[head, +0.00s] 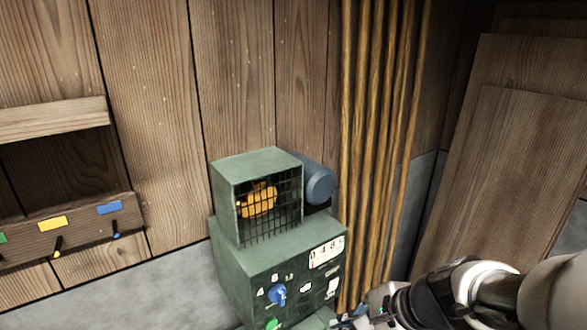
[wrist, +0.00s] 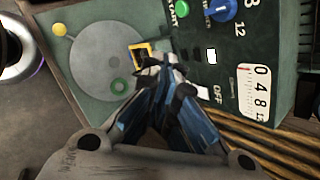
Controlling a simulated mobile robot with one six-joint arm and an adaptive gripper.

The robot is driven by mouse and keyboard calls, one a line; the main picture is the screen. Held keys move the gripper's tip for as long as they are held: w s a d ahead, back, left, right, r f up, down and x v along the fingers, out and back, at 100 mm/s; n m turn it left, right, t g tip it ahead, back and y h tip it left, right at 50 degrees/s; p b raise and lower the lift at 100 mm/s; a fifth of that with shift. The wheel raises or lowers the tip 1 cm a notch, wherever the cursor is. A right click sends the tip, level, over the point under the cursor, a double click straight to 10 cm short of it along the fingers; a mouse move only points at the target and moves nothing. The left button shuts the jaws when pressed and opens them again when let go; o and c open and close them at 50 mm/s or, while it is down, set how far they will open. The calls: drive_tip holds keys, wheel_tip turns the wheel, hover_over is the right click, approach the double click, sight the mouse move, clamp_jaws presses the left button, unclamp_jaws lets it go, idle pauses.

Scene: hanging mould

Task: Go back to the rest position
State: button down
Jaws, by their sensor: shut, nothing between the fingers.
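My gripper (wrist: 165,72) is shut and empty in the wrist view, its blue-grey fingers together. The fingertips are close to the green machine's front panel, near a small yellow-framed slot or switch (wrist: 139,54); I cannot tell whether they touch it. In the head view my gripper (head: 345,322) is at the bottom edge, at the lower right of the green machine (head: 235,265), and its tips are partly cut off. The machine has a blue knob (head: 277,294), a green button (head: 271,324) and a numbered dial (head: 326,252).
A mesh cage (head: 270,210) with an orange thing inside tops the machine. Brown vertical pipes or poles (head: 375,130) stand behind my arm. Wooden boards (head: 510,170) lean at the right. A shelf with coloured labels (head: 53,223) and hooks is at the left.

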drive_tip(key=s+d+n+h+b, duration=0.1)
drive_tip(key=s+n+h+b, duration=0.1)
drive_tip(key=s+n, duration=0.5)
drive_tip(key=s+d+n+h+b, duration=0.2)
drive_tip(key=s+n+h, duration=0.1)
drive_tip(key=s+n, duration=0.5)
drive_tip(key=shift+d+r+n+h+b, duration=0.3)
drive_tip(key=shift+r+n+b, duration=0.1)
drive_tip(key=shift+n, duration=0.3)
